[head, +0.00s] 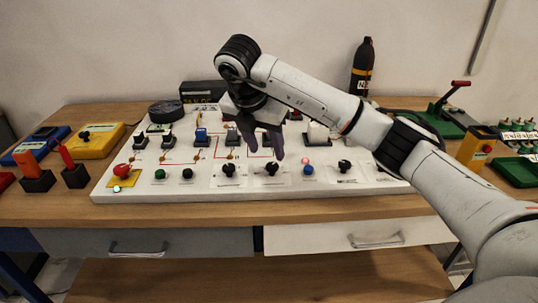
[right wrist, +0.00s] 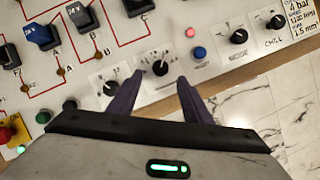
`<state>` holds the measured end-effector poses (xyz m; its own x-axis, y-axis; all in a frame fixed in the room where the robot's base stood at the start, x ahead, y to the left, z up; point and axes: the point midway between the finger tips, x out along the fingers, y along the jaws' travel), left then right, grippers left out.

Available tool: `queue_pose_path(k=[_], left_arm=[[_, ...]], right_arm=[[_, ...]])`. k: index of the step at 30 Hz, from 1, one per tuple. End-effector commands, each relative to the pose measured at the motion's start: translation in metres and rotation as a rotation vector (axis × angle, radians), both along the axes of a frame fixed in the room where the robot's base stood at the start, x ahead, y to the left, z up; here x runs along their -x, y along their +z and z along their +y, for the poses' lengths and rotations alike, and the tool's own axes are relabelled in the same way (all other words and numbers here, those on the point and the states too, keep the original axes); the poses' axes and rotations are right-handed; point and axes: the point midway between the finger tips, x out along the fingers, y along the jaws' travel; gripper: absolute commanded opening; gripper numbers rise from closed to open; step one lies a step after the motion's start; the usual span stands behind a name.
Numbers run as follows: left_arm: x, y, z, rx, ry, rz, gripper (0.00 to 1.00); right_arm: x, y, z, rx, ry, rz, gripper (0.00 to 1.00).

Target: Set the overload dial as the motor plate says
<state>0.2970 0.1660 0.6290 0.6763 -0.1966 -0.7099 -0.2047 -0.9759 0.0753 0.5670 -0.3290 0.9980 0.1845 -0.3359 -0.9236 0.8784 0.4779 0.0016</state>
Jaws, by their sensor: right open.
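A black dial (head: 271,169) with a white pointer sits on the white panel; its scale is too small to read, so I cannot tell if it is the overload dial. My right gripper (head: 264,150) is open just above and behind it, fingers pointing down. In the right wrist view, the two purple fingers (right wrist: 160,80) stand on either side of this dial (right wrist: 160,68), apart from it. A printed plate (right wrist: 301,15) with values such as bar, rpm and mm shows at the top right; I cannot tell if it is the motor plate. My left gripper is out of view.
The white panel (head: 140,188) also carries another black dial (head: 228,169) to the left, a blue button (head: 307,170), a red mushroom button (head: 121,170) and several switches. A yellow box (head: 97,141) stands left. The wooden table's front edge (head: 240,215) is clear.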

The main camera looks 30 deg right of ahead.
Motion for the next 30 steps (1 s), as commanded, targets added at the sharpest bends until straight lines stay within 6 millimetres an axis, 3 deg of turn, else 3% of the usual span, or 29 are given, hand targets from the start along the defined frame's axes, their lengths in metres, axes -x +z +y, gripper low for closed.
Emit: queue_pose_path(k=[1, 3, 10, 26, 30], left_arm=[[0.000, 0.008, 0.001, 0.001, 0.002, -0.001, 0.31], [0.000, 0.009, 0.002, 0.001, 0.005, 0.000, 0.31], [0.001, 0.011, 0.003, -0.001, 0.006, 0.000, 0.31], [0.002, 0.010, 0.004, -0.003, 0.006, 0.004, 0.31], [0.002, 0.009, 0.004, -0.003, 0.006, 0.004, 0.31]], right_arm=[[0.001, 0.016, 0.002, 0.004, 0.000, -0.005, 0.45], [0.004, 0.025, 0.006, 0.003, -0.001, -0.003, 0.45], [0.008, 0.039, 0.013, 0.001, -0.001, 0.000, 0.45], [0.008, 0.038, 0.014, -0.001, 0.001, 0.002, 0.45], [0.009, 0.019, 0.034, -0.058, 0.069, 0.032, 0.45]])
